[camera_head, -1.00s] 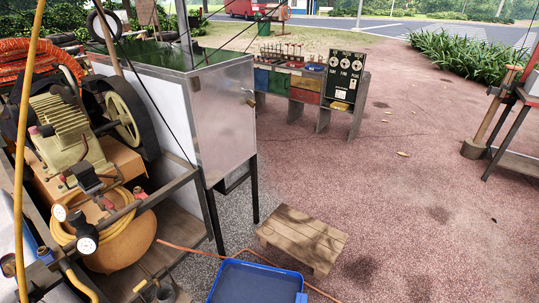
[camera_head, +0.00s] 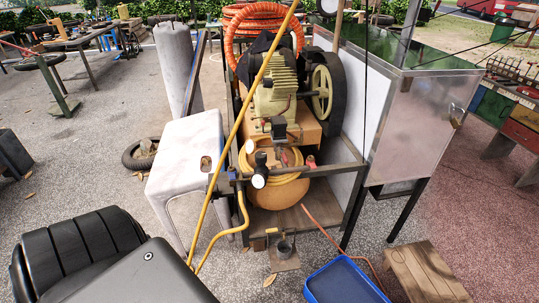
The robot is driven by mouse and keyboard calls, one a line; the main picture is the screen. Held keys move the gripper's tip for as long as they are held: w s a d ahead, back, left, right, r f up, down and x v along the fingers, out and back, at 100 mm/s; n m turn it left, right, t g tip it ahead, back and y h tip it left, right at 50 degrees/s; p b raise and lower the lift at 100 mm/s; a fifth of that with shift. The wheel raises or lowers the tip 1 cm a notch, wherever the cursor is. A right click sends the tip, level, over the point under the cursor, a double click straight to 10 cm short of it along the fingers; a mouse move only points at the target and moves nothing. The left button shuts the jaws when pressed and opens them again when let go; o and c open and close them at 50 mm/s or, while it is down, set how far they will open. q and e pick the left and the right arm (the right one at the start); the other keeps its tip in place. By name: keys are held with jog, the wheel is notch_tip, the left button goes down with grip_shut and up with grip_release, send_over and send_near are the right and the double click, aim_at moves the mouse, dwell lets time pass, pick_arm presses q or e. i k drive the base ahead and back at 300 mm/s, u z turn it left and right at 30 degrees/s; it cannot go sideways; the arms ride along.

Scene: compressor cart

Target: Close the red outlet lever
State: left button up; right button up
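The compressor's round orange tank (camera_head: 281,194) sits low in the cart in the middle of the picture, with the ribbed cream pump (camera_head: 275,84) above it. A small red part (camera_head: 311,161) shows at the tank's upper right, close to the frame rail. It may be the outlet lever, but it is too small to tell its shape or which way it points. Neither of my grippers is in view.
A white stool (camera_head: 185,160) stands left of the cart. A yellow pole (camera_head: 240,125) crosses in front. A blue tray (camera_head: 343,283) and a wooden stool (camera_head: 425,275) lie at the lower right. A metal box (camera_head: 408,120) is right of the compressor. Open paving is at the left.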

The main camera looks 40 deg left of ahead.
aim_at(285, 160)
jog(key=u, duration=0.9)
jog(key=k, duration=0.45)
jog(key=u, duration=0.1)
jog(key=i, duration=1.15)
jog(key=z, duration=1.1)
